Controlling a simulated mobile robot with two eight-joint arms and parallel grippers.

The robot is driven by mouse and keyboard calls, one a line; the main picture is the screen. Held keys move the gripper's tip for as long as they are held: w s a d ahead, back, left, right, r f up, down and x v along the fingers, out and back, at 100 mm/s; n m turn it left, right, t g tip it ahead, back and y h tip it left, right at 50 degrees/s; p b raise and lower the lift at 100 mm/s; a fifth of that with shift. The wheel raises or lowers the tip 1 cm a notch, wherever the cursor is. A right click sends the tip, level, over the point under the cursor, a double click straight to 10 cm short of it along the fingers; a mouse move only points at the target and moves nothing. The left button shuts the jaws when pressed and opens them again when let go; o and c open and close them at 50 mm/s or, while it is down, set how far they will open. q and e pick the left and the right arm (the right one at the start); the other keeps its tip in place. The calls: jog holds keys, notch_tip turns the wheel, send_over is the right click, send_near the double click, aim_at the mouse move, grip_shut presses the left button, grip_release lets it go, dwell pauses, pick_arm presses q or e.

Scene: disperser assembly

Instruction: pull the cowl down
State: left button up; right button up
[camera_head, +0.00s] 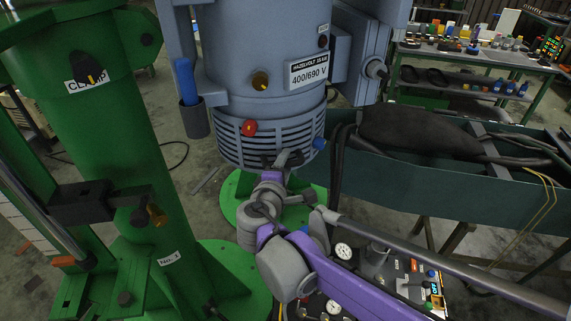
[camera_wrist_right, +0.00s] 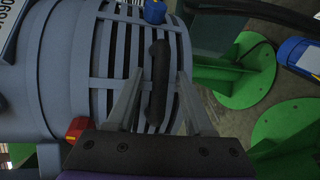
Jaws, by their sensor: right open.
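The cowl (camera_head: 232,148) is the slatted grey-blue ring at the bottom of the large motor housing (camera_head: 235,40). It also shows in the right wrist view (camera_wrist_right: 103,75), with dark gaps between its bars. A black bar handle (camera_wrist_right: 158,85) stands on the cowl's side. My right gripper (camera_head: 286,160) is at the cowl's lower front right. In the wrist view its two grey fingers (camera_wrist_right: 159,72) are apart, one on each side of the handle. I cannot tell whether either finger touches it. My left gripper is not in view.
A red knob (camera_head: 249,127) and a blue knob (camera_head: 319,143) sit on the cowl's rim. A green machine (camera_head: 110,120) with a clamp label stands at the left. A teal trough (camera_head: 420,180) with dark hoses is at the right. Green round bases (camera_head: 240,265) stand below.

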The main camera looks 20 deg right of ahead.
jog(key=shift+w+d, duration=0.1)
grip_shut()
dwell(1.4)
